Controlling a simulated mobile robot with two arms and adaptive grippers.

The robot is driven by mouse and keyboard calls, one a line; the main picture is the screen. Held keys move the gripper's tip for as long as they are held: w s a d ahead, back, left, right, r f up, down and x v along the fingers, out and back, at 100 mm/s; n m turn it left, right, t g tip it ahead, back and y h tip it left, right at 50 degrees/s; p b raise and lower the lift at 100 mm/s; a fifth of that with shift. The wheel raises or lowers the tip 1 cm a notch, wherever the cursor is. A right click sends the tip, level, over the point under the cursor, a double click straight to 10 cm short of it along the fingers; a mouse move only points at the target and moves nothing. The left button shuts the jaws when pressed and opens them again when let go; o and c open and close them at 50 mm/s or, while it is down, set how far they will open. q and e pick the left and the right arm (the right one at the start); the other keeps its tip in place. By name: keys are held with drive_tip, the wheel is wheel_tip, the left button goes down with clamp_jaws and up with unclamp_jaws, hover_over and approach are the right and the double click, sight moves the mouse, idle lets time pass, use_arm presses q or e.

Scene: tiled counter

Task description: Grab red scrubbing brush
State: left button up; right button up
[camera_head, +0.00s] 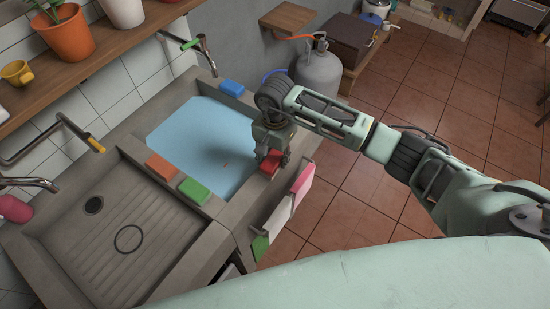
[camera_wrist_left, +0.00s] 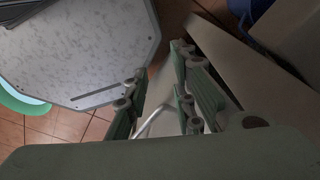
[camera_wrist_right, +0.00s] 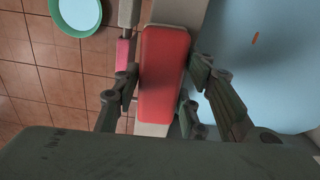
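The red scrubbing brush (camera_wrist_right: 163,75) lies on the front rim of the water-filled basin. In the head view only part of the red brush (camera_head: 270,163) shows beneath my right gripper (camera_head: 268,158). In the right wrist view the fingers of my right gripper (camera_wrist_right: 160,95) stand apart, one on each side of the brush. I cannot tell whether they touch it. My left gripper (camera_wrist_left: 155,100) shows in its own wrist view with its fingers apart and nothing clearly between them. It is not seen in the head view.
The basin holds blue water (camera_head: 205,140). A blue sponge (camera_head: 231,88), an orange sponge (camera_head: 162,168) and a green sponge (camera_head: 194,191) lie on its rim. Pink, white and green cloths (camera_head: 280,217) hang at the counter's front. A gas cylinder (camera_head: 318,72) stands behind.

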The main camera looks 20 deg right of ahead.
drive_tip(key=c, duration=0.7)
drive_tip(key=shift+r, duration=0.1)
